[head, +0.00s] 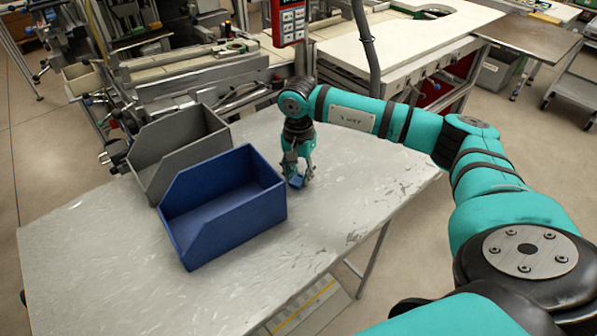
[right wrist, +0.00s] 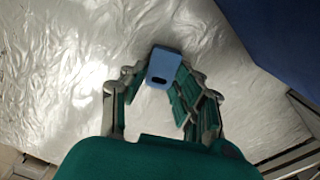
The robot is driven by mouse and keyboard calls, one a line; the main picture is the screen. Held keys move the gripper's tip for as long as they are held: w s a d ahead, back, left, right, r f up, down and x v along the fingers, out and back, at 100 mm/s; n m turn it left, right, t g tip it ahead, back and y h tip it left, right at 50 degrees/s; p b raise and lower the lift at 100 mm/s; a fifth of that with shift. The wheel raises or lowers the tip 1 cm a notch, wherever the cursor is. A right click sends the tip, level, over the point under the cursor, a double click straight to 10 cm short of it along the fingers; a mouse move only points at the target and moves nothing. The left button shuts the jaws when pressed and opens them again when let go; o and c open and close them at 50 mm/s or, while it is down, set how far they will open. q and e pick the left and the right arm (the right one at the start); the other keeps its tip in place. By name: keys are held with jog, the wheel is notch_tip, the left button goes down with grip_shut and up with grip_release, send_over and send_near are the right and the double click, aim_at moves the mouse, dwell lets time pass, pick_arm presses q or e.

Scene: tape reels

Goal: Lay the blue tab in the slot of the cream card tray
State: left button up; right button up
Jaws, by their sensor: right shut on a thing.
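My right gripper (head: 297,177) is just to the right of the blue bin, low over the metal table. It is shut on the blue tab (head: 297,182). In the right wrist view the blue tab (right wrist: 163,67) sits between the fingertips of the right gripper (right wrist: 160,80) and shows a dark oval slot near one end. I cannot tell whether the tab touches the table. I do not see a cream card tray in either view. My left gripper is not in view.
An open blue bin (head: 235,228) and an open grey bin (head: 150,178) stand side by side on the table (head: 100,262). The table's right part and front are clear. Machinery and a white workbench (head: 400,50) stand behind.

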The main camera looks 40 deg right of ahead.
jog(key=shift+f, duration=0.3)
jog(key=o, duration=0.7)
jog(key=shift+r, duration=0.1)
